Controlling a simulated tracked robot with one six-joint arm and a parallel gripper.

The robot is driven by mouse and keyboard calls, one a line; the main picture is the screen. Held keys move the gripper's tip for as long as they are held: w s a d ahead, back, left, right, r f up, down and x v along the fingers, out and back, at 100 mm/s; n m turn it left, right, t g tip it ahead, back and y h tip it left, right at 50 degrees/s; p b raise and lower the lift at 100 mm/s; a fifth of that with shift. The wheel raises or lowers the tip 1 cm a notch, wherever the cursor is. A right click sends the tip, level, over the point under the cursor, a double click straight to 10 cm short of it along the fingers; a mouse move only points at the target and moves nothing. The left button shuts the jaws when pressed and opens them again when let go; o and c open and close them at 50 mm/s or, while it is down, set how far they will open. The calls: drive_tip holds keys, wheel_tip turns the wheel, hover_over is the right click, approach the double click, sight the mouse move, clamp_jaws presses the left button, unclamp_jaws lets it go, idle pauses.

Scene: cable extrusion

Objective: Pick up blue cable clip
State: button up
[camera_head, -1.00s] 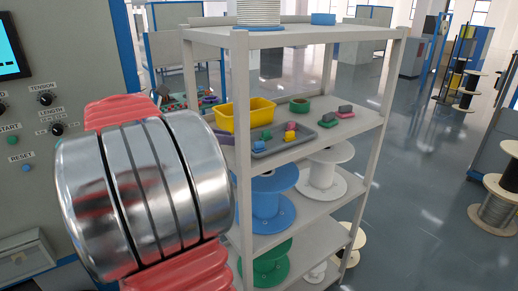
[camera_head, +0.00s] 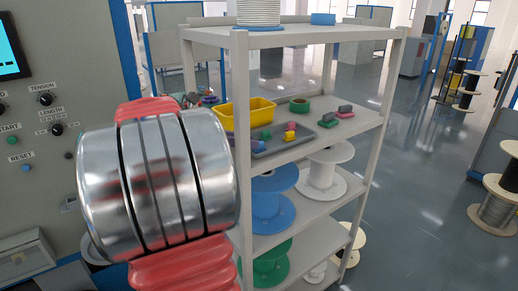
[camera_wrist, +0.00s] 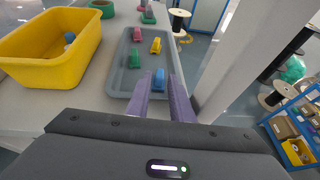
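The blue cable clip (camera_wrist: 158,80) lies at the near end of the grey tray (camera_wrist: 122,72) in the wrist view. It also shows in the head view (camera_head: 258,147), small and partly covered. My gripper (camera_wrist: 160,77) is open, with one purple finger to the left of the blue clip and one to the right. The clip appears between or just beyond the fingertips; I cannot tell the height gap. A green clip (camera_wrist: 134,59), a yellow clip (camera_wrist: 155,45) and a pink clip (camera_wrist: 137,34) lie farther along the tray. In the head view my arm hides most of my gripper.
A yellow bin (camera_wrist: 40,72) stands left of the tray, with a blue piece inside. A pale shelf post (camera_wrist: 232,62) rises close on the right of my fingers. A green ring (camera_head: 299,105) and other clips (camera_head: 337,114) sit on the same shelf. Spools fill the shelves below.

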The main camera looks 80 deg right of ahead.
drive_tip(key=shift+x, duration=1.45)
drive_tip(key=shift+c, duration=0.3)
clamp_jaws()
